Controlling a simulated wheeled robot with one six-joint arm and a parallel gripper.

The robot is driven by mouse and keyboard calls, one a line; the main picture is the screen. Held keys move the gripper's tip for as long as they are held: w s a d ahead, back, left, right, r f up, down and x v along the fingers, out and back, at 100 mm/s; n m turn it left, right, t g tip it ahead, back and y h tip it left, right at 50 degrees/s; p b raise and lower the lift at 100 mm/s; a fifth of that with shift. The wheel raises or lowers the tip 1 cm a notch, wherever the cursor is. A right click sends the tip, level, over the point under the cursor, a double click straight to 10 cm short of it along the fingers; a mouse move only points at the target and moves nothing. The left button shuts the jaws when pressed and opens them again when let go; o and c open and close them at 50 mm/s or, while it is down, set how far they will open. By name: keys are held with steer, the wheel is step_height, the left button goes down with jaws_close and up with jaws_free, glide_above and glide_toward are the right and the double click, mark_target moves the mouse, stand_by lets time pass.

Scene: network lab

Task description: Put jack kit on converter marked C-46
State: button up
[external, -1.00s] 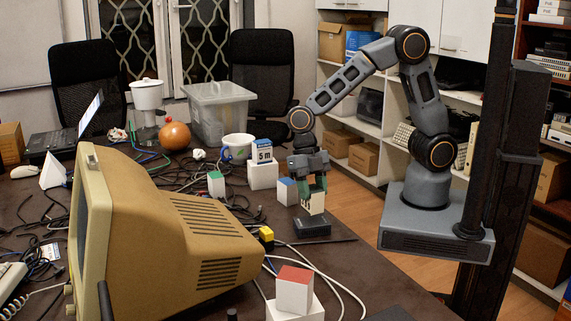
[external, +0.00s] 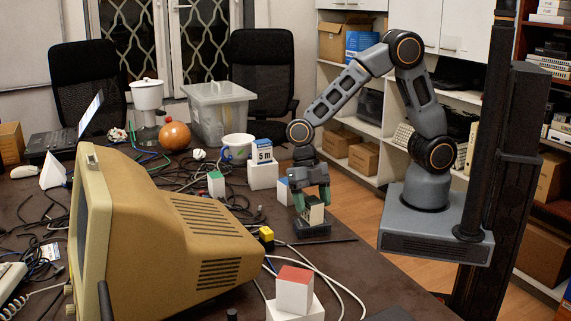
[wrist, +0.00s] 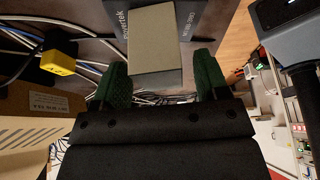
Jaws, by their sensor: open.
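The jack kit, a small beige box (external: 314,214), sits on top of a flat black device (external: 312,231), which appears to be the converter, near the table's right edge. In the wrist view the box (wrist: 153,42) covers part of the converter's dark top (wrist: 190,14); pale lettering shows there, too small for me to read the C-46 mark. My gripper (external: 312,199) is just above the box, with its green fingers spread. In the wrist view my gripper's fingers (wrist: 160,82) stand apart, with gaps on both sides of the box.
A yellow plug (external: 266,233) and loose cables lie left of the converter. White boxes (external: 263,176) with small blocks stand behind it. A large beige monitor (external: 165,235) fills the left front. A red-topped block (external: 294,289) is in front.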

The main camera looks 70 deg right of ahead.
steer(key=shift+w+r+p, duration=0.15)
steer(key=shift+r+p, duration=0.15)
steer(key=shift+r, duration=0.15)
steer(key=v, duration=1.1)
steer(key=shift+d+r, duration=0.2)
steer(key=s+d+m+t+h, duration=0.1)
steer(key=s+d+m+t, duration=0.2)
steer(key=d+m, duration=0.7)
steer(key=s+d+m+t+h, duration=0.2)
steer(key=s+d+m, duration=0.3)
steer(key=d+m, duration=0.5)
steer(key=m+t, duration=0.1)
steer(key=m, duration=0.6)
steer(key=shift+d+r, duration=0.2)
steer(key=shift+r, duration=0.1)
steer(key=shift+s, duration=0.1)
